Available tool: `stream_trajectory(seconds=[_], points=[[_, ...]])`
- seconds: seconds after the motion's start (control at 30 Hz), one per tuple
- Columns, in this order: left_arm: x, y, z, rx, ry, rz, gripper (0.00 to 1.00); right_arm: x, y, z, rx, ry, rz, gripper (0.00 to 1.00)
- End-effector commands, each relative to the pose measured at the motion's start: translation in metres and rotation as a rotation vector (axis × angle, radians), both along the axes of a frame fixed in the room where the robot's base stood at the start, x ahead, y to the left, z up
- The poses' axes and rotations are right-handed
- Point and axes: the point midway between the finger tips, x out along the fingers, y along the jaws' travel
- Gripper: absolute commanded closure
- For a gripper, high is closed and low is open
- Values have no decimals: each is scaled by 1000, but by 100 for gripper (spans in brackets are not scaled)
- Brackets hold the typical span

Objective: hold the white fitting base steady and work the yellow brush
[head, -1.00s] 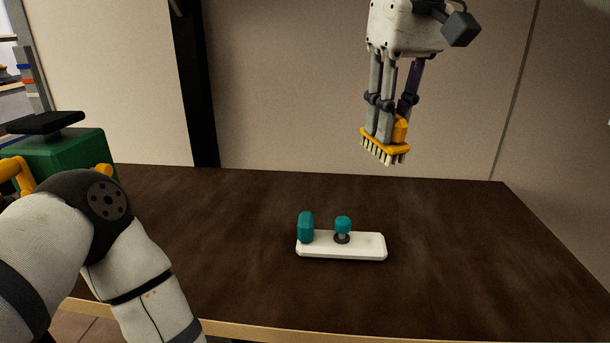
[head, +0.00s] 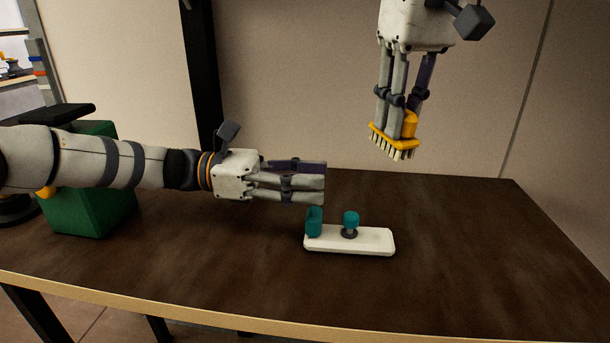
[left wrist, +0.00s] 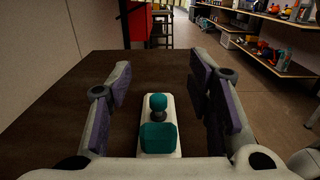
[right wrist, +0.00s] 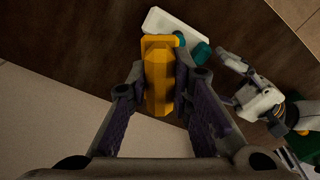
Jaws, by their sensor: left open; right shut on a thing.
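The white fitting base (head: 372,241) lies flat on the table, with a teal block (head: 313,222) at its left end and a teal knob (head: 350,219) on a dark ring near its middle. My left gripper (head: 325,184) is open, just above and left of the teal block. In the left wrist view the base (left wrist: 157,102) lies between and beyond the open fingers, untouched. My right gripper (head: 401,128) is shut on the yellow brush (head: 409,126), bristles down, held well above and behind the base. The brush (right wrist: 159,80) also shows in the right wrist view.
The dark brown table (head: 470,290) is clear around the base. A green box (head: 95,205) stands at the table's left, partly behind my left arm. A wall (head: 290,70) rises behind the table. Shelves (left wrist: 262,60) stand beyond the table in the left wrist view.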

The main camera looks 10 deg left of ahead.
Motion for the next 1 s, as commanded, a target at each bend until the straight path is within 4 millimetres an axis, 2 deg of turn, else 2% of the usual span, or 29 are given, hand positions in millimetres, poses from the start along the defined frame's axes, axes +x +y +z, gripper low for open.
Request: stream_trajectory(seconds=[0.17, 0.4, 0.5, 0.7, 0.83, 1.0], points=[[3, 6, -21, 1, 12, 10, 53, 0, 0, 0, 0, 0, 0, 100], [2, 4, -84, 3, 12, 9, 53, 0, 0, 0, 0, 0, 0, 100], [2, -24, -80, 0, 6, 3, 53, 0, 0, 0, 0, 0, 0, 100], [3, -59, -81, 2, 5, 6, 53, 0, 0, 0, 0, 0, 0, 100], [3, -69, -80, 1, 5, 7, 53, 0, 0, 0, 0, 0, 0, 100], [4, -71, -80, 1, 5, 8, 53, 0, 0, 0, 0, 0, 0, 100]])
